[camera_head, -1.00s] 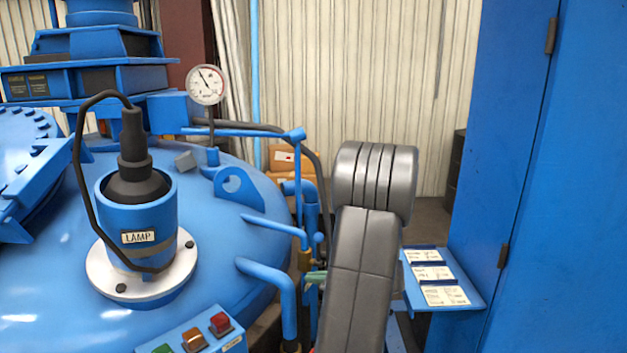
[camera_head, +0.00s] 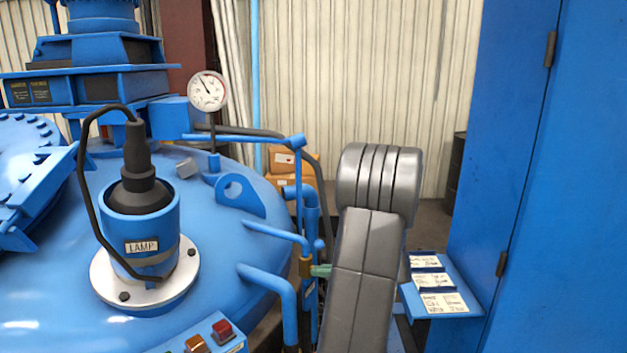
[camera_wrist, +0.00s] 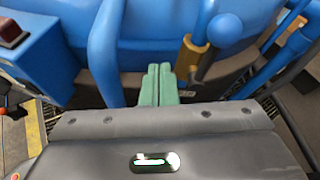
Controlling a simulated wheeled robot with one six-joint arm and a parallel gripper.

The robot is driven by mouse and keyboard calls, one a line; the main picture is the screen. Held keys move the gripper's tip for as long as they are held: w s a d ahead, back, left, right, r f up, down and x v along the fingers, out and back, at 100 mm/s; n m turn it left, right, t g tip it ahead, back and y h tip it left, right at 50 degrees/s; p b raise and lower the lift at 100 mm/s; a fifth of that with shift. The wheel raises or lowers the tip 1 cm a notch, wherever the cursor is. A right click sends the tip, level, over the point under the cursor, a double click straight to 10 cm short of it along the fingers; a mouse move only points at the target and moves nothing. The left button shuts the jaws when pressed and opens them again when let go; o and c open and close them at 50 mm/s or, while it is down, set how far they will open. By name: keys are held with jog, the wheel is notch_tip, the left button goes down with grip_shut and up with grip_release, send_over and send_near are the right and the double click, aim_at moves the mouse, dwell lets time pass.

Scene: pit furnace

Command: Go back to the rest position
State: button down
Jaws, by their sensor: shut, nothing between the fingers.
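My gripper (camera_wrist: 159,85) shows in the wrist view as two green fingers pressed together, with nothing between them. It points toward blue pipework, just right of a thick blue pipe (camera_wrist: 104,50) and left of a brass valve fitting (camera_wrist: 190,55). In the head view my grey arm stands at centre right and hides most of the gripper; a bit of green (camera_head: 320,271) shows at its left edge, next to the pipes.
The blue furnace lid (camera_head: 60,270) carries a lamp (camera_head: 140,225) and a pressure gauge (camera_head: 208,91). A button box (camera_head: 215,338) is at the front. A blue cabinet (camera_head: 560,180) and a shelf with cards (camera_head: 470,303) stand right. Orange boxes (camera_head: 280,160) lie behind.

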jog(key=d+r+b, duration=0.2)
jog(key=d+r, duration=0.1)
jog(key=d, duration=0.6)
jog(key=a+f, duration=0.6)
jog(key=a, duration=0.5)
notch_tip(320, 180, down, 7)
jog(key=d+n+t+b, duration=0.2)
jog(key=n+b, duration=0.1)
jog(key=b, duration=0.5)
jog(key=v, duration=0.8)
jog(key=shift+d+r+h+b, duration=0.15)
jog(key=shift+r+h+b, duration=0.15)
jog(key=shift+r, duration=0.15)
